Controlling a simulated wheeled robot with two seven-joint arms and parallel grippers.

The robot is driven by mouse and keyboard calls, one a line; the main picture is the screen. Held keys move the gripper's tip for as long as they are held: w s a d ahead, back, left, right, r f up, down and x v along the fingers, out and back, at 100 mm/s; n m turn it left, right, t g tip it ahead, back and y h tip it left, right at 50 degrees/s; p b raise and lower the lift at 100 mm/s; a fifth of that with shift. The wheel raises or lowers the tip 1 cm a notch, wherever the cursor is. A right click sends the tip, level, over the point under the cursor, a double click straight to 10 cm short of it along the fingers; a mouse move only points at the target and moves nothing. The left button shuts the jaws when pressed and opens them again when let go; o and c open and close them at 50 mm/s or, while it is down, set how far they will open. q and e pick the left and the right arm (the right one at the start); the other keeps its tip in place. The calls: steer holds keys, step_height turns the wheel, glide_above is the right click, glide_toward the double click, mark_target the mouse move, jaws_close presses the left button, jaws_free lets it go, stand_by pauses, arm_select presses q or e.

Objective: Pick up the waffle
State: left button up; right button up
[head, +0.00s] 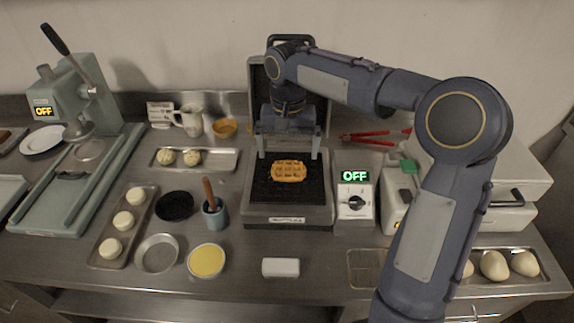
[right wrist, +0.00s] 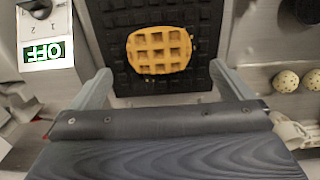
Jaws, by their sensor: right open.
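The golden-brown waffle (head: 289,171) lies flat on the dark lower plate of the open waffle iron (head: 262,213). It also shows in the right wrist view (right wrist: 159,50), near the top middle, on the black gridded plate (right wrist: 118,42). My right gripper (head: 288,154) is open above the plate, its fingers pointing down behind the waffle. In the right wrist view the right gripper's fingers (right wrist: 165,82) are spread wider than the waffle, and nothing is between them. The iron's raised lid (head: 257,82) stands behind my arm. My left gripper is not in view.
A control box (head: 354,200) reading OFF stands right of the iron. Red-handled tongs (head: 368,138) lie behind it. A brush pot (head: 215,216), a yellow-filled dish (head: 207,261) and a white block (head: 281,267) are left and in front.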

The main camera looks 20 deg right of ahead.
mark_target(288, 168)
steer(key=f, duration=0.5)
steer(key=shift+s, duration=0.2)
steer(key=c, duration=1)
steer(key=shift+r, duration=0.15)
